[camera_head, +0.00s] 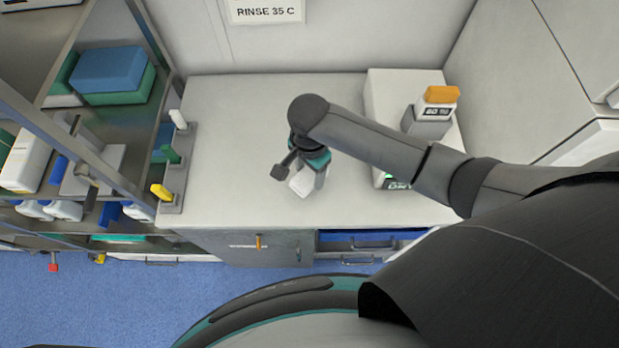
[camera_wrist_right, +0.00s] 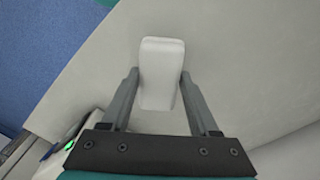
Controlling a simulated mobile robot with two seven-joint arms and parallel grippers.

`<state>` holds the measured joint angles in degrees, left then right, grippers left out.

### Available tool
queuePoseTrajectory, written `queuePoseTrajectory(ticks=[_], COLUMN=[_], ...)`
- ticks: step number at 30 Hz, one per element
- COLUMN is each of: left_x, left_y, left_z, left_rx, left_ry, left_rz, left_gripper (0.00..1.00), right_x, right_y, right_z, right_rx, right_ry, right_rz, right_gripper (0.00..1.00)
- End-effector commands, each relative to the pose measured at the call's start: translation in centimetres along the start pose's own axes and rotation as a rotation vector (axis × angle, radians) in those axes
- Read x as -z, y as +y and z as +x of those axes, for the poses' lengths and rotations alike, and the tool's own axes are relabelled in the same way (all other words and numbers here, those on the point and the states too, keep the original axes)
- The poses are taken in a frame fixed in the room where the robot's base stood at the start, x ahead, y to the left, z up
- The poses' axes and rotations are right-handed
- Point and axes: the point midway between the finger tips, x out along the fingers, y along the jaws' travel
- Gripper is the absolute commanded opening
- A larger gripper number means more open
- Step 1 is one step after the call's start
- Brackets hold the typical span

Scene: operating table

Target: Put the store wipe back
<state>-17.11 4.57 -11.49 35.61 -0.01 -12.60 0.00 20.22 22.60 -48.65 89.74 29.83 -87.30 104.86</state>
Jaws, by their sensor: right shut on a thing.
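The wipe looks like a small white rounded block. In the head view the wipe (camera_head: 302,183) is at my right gripper, over the white counter (camera_head: 240,130). In the right wrist view the wipe (camera_wrist_right: 161,70) sits between the two fingers of my right gripper (camera_wrist_right: 160,85), which is shut on it. In the head view my right gripper (camera_head: 297,173) points down, partly hidden by my own wrist. I cannot tell whether the wipe touches the counter top. My left gripper is not in view.
A white box (camera_head: 385,95) and an orange-capped bottle (camera_head: 438,102) stand right on the counter. A narrow rack (camera_head: 176,170) with coloured pieces lines its left edge. Metal shelves (camera_head: 120,75) with boxes and bottles stand left. The counter's left middle is clear.

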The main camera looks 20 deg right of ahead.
Motion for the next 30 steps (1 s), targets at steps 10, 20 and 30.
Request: queuePoseTrajectory(ticks=[10,20,30], left_x=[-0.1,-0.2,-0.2], left_y=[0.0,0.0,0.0], left_z=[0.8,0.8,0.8], left_rx=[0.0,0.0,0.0], left_ry=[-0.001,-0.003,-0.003], left_rz=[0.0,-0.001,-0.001], left_gripper=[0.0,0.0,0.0], right_x=[0.0,0.0,0.0], right_y=[0.0,0.0,0.0], right_z=[3.6,3.6,3.6], right_rx=[-0.001,-0.001,-0.001], right_ry=[0.001,0.001,0.001], right_rz=[-0.001,-0.001,-0.001], right_gripper=[0.17,0.66,0.91])
